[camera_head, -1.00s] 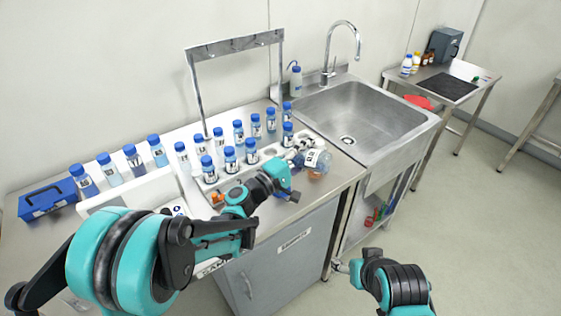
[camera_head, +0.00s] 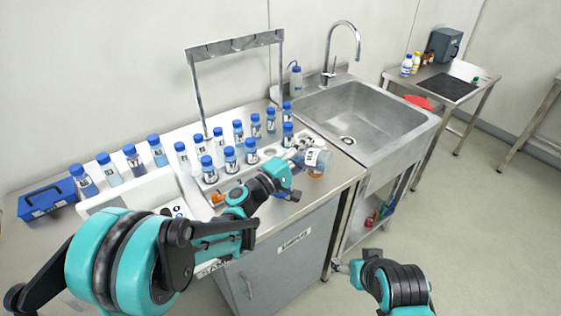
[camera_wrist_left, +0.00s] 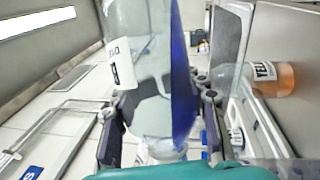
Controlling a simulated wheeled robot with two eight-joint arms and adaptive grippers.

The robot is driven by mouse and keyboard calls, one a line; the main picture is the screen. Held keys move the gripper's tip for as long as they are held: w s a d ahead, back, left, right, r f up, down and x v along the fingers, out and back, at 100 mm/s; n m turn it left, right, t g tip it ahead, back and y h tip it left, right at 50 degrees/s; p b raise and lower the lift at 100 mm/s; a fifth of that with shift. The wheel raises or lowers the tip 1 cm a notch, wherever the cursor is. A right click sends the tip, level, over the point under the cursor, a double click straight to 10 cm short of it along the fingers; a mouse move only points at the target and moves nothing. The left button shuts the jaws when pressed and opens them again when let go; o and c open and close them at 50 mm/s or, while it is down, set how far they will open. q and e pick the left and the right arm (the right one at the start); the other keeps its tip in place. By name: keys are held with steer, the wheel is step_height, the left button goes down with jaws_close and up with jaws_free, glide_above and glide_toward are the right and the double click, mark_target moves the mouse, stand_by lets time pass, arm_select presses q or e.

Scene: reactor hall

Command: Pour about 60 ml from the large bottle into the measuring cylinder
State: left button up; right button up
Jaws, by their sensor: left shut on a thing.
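My left gripper (camera_head: 298,150) is shut on a clear bottle (camera_wrist_left: 150,65), which I take for the large bottle. In the left wrist view it has a white label and blue liquid along one side, and it lies strongly tilted, close to level. In the head view it is near the bench's right end, partly hidden by my gripper. I cannot make out the measuring cylinder. My right gripper (camera_head: 341,267) is low in front of the cabinet, its fingers unclear.
Several blue-capped bottles (camera_head: 239,133) stand in a white rack left of my gripper. A blue box (camera_head: 47,199) is at the far left. A steel sink (camera_head: 365,115) adjoins the bench on the right. A side table (camera_head: 485,88) stands farther right, with open floor in front.

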arm_select(q)
steer(key=shift+r, duration=0.1)
stand_by(0.5)
steer(key=f+m+y, duration=0.2)
steer(key=f+m, duration=0.1)
steer(key=m, duration=0.2)
steer(key=f+m+g+y+p, duration=0.1)
steer(key=f+m+y, duration=0.2)
steer(key=m, duration=0.3)
steer(key=d+f+m+y, duration=0.1)
steer(key=f+m+y, duration=0.1)
steer(key=m, duration=0.3)
steer(key=shift+s+f+g+p, duration=0.3)
steer(key=shift+f+g+p, duration=0.1)
steer(key=shift+f, duration=0.5)
steer(key=shift+s+d, duration=0.1)
stand_by(2.0)
